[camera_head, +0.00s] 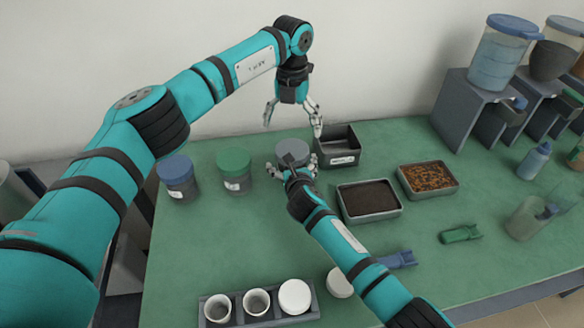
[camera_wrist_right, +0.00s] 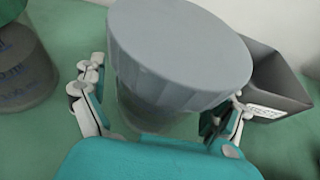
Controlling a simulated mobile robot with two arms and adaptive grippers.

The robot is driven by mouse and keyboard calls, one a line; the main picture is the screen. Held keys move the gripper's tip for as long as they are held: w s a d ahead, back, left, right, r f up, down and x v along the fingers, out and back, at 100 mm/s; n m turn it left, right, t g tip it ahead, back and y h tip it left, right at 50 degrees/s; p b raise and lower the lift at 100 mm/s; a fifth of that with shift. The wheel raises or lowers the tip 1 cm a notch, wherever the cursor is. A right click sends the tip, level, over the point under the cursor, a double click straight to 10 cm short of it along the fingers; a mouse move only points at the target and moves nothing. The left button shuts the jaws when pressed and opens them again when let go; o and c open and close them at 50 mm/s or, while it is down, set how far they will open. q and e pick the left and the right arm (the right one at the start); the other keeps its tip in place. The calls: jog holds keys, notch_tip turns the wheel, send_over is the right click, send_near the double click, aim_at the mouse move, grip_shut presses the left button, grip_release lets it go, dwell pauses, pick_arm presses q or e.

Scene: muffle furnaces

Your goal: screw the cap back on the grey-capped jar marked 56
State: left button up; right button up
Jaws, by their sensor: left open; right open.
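The grey-capped jar shows its grey cap (camera_head: 292,151) in the head view, among the jars at the back of the green table. In the right wrist view the cap (camera_wrist_right: 180,50) sits on top of the clear jar body (camera_wrist_right: 155,117); whether it is threaded tight I cannot tell. No number is readable on it. My right gripper (camera_head: 292,165) is open, with its fingers on either side of the jar body below the cap. My left gripper (camera_head: 293,120) is open and empty, pointing down above and behind the jar.
A blue-capped jar (camera_head: 177,175) and a green-capped jar (camera_head: 234,169) stand to the left. A dark labelled bin (camera_head: 340,158) is close at the right. Two filled trays (camera_head: 369,214) (camera_head: 428,193) lie farther right. A rack (camera_head: 260,316) with white cups is at the front.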

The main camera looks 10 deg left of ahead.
aim_at(292, 149)
jog(key=c, duration=2)
pick_arm(q)
jog(key=n, duration=0.3)
jog(key=shift+n, duration=0.3)
pick_arm(e)
grip_shut()
pick_arm(q)
jog(key=n, duration=1)
jog(key=shift+f, duration=4)
pick_arm(e)
jog(key=shift+d, duration=0.1)
